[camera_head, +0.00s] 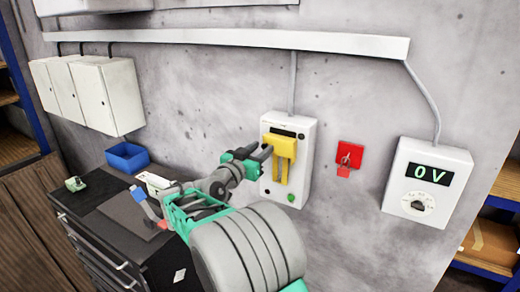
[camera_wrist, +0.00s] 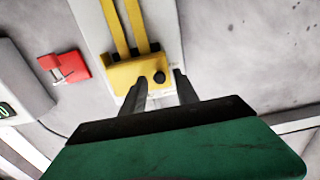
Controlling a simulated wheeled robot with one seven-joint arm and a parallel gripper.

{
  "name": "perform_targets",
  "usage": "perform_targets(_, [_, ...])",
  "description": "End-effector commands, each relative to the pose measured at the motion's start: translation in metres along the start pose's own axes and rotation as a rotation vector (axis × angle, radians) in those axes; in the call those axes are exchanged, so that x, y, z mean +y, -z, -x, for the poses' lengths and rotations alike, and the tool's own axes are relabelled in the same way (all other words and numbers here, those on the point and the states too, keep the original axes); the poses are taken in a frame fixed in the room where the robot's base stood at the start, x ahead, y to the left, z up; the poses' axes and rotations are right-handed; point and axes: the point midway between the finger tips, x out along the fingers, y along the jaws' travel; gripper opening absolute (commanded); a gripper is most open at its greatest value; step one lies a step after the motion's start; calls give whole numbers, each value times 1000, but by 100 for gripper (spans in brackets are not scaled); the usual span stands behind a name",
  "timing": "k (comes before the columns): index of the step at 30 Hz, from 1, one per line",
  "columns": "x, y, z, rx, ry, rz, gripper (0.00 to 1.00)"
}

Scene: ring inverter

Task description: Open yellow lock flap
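The yellow lock flap (camera_head: 284,146) is on the front of a white wall box (camera_head: 299,180), with two yellow strips below it. In the wrist view the flap (camera_wrist: 135,76) appears upside down, with a dark round knob (camera_wrist: 159,77) near its edge. My gripper (camera_head: 266,152) is at the left side of the flap in the head view. In the wrist view my gripper (camera_wrist: 157,84) has its two dark fingers apart, one on each side of the knob. I cannot tell whether they touch the flap. The box's display is partly hidden by the flap.
A red wall piece (camera_head: 349,157) and a white box reading 0 V (camera_head: 430,180) with a dial are to the right. A black cabinet (camera_head: 104,187) with a blue bin (camera_head: 127,157) is at the left. A conduit (camera_head: 292,85) runs above the lock box.

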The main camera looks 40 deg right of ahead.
Motion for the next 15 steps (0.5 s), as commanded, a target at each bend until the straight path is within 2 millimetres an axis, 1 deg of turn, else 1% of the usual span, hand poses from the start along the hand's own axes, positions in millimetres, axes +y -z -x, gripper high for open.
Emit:
perform_targets(1, [0,0,0,0,0,0,31])
perform_targets(2, [0,0,0,0,0,0,29])
perform_targets(12, [0,0,0,0,0,0,1])
perform_targets(15, [0,0,0,0,0,0,0])
